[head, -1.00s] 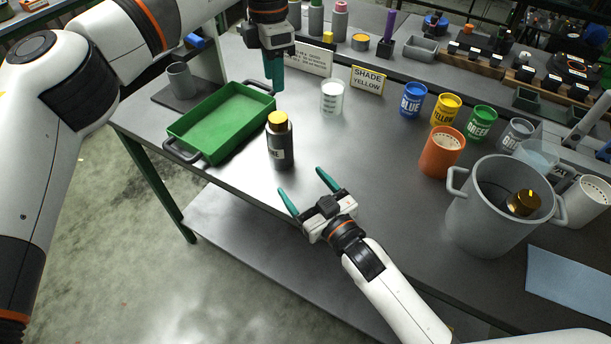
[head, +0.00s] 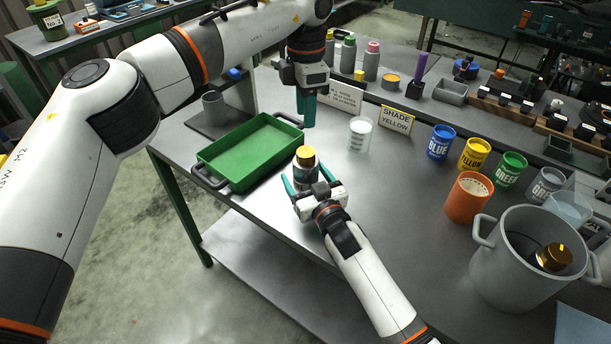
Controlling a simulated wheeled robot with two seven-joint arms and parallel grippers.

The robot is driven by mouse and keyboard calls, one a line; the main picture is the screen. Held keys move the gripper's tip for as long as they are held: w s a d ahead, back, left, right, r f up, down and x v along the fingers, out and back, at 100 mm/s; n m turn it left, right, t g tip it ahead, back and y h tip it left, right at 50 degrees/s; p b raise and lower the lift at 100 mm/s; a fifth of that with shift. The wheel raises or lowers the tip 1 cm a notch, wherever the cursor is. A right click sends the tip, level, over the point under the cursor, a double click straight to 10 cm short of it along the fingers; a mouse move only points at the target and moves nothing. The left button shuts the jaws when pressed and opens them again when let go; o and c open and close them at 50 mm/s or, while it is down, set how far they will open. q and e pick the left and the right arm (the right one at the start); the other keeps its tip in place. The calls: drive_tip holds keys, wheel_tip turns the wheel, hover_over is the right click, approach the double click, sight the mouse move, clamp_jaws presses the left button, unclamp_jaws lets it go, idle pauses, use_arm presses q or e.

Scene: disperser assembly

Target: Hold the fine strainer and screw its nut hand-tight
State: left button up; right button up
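The fine strainer (head: 305,174) is a dark upright cylinder with a gold nut (head: 305,153) on top. It stands on the grey table to the right of the green tray. My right gripper (head: 307,178) comes from the front, with its teal fingers apart on either side of the strainer's body; its hand hides the lower body and the label. I see no clear contact. My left gripper (head: 306,122) points down behind and above the nut, clear of it. Its fingers overlap in this view, so their opening cannot be judged.
The green tray (head: 250,150) lies on the left. A white cup (head: 360,134) and the yellow shade sign (head: 396,119) stand behind. Paint cans, an orange cup (head: 467,198) and a grey pot (head: 515,268) holding a gold-topped part (head: 552,257) are on the right.

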drive_tip(key=shift+w, duration=0.2)
drive_tip(key=c, duration=1.5)
drive_tip(key=o, duration=0.8)
drive_tip(key=c, duration=0.7)
